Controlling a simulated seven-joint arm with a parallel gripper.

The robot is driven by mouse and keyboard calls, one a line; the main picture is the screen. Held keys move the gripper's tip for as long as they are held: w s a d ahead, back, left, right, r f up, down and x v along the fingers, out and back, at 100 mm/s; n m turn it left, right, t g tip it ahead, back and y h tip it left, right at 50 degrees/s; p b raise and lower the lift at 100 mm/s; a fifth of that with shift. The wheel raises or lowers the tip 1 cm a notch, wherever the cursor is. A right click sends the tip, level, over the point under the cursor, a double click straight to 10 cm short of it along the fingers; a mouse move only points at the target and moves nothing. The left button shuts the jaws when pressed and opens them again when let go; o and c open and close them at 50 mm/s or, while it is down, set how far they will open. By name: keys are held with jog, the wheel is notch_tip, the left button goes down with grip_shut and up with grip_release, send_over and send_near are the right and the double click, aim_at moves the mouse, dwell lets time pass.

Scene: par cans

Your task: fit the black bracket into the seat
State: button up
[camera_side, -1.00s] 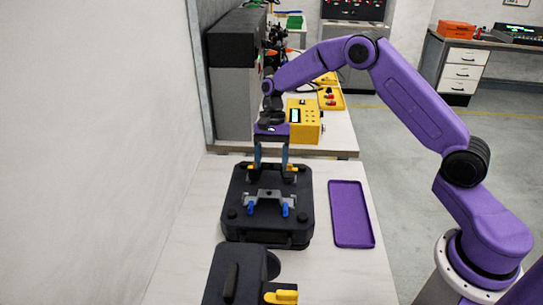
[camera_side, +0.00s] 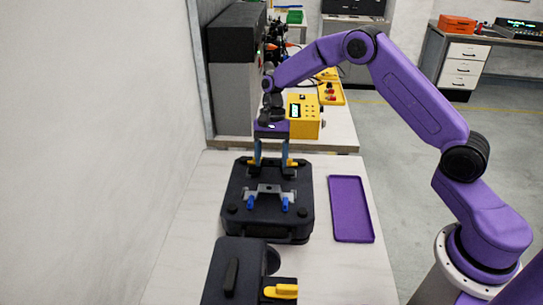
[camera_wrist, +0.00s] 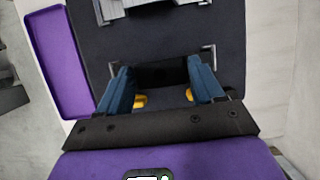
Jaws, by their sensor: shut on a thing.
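My gripper (camera_side: 271,163) points down over the far part of a black case-like fixture (camera_side: 235,217). Its two blue fingers are shut on the black bracket (camera_wrist: 163,74), a dark piece that spans the gap between them in the wrist view, where the gripper (camera_wrist: 161,82) also shows. In the side view the bracket is hard to tell from the dark fixture. Yellow clamps (camera_side: 292,162) sit beside the fingertips. The seat under the bracket is mostly hidden, and I cannot tell whether the bracket touches it.
A grey metal part (camera_side: 268,189) with blue clamps (camera_side: 285,204) sits nearer on the fixture. A purple tray (camera_side: 350,209) lies empty to the right. Another black unit (camera_side: 235,272) with a yellow handle stands in front. A yellow box (camera_side: 304,116) stands behind the gripper.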

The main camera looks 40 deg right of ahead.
jog(key=shift+f, duration=0.55)
jog(key=o, duration=1.2)
jog(key=v, duration=1.7)
jog(key=s+a+r+n+h, duration=0.1)
jog(key=s+a+n, duration=0.2)
jog(key=s, duration=0.3)
jog(key=s+a+r+n+t+h, duration=0.1)
jog(key=s+a+n, duration=0.25)
jog(key=s, duration=0.35)
jog(key=s+a+r+n, duration=0.1)
jog(key=s+a+n, duration=0.25)
jog(key=s, duration=0.25)
jog(key=s+d+f+n+t, duration=0.1)
jog(key=s+n, duration=0.4)
jog(key=s, duration=0.5)
jog(key=s+d+f+n+t, duration=0.1)
jog(key=s+d+f+n, duration=0.3)
jog(key=s, duration=0.7)
jog(key=d+n, duration=0.2)
jog(key=shift+s+d+n+h, duration=0.2)
jog(key=shift+s+n+h, duration=0.1)
